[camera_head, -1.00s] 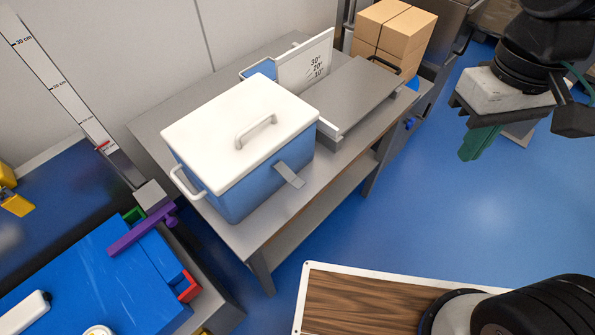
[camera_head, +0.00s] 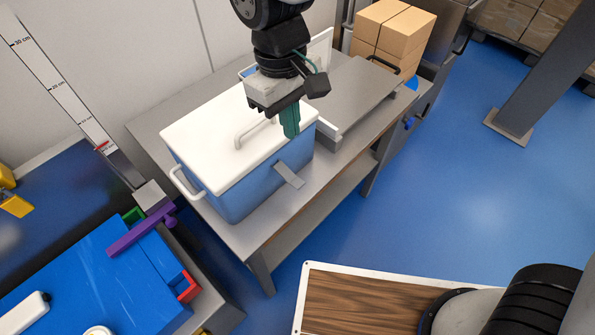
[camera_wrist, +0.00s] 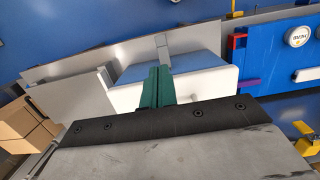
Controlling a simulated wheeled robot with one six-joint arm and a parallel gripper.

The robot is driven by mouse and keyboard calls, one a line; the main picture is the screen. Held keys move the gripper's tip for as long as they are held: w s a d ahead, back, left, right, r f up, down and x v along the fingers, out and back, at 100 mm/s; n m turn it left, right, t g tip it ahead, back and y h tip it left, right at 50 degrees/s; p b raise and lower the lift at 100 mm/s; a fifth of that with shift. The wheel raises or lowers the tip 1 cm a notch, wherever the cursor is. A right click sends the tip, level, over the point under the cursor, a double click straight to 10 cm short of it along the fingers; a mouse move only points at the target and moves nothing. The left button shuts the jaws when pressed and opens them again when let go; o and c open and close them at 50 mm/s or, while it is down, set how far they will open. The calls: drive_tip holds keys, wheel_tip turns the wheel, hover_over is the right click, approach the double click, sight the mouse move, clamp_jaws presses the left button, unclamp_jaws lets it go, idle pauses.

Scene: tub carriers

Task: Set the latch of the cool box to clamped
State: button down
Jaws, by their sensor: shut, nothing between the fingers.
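The cool box (camera_head: 243,192) is blue with a white lid (camera_head: 205,138) and stands on a grey metal table; its lid lies closed on top. Its latch (camera_head: 289,174) is a grey flap on the front side, sticking outward and down from the wall. The box also shows in the wrist view (camera_wrist: 200,62), with the latch (camera_wrist: 162,44) beyond the fingertips. My gripper (camera_head: 291,136) has green fingers, shut and empty, pointing down above the lid's right front edge, near the latch but apart from it. In the wrist view the fingers (camera_wrist: 157,74) hide part of the lid.
The metal table (camera_head: 250,238) has a grey platform scale (camera_head: 360,92) right of the box. Cardboard boxes (camera_head: 395,30) stand behind it. A blue workbench (camera_head: 100,280) with a purple bar (camera_head: 140,232) is at left.

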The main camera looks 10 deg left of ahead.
sight(298, 184)
drive_tip(key=f, duration=0.4)
drive_tip(key=d+f, duration=0.1)
drive_tip(key=f, duration=0.4)
drive_tip(key=s+f, duration=0.1)
drive_tip(key=f, duration=0.4)
drive_tip(key=shift+d, duration=0.25)
drive_tip(key=shift+a, duration=0.15)
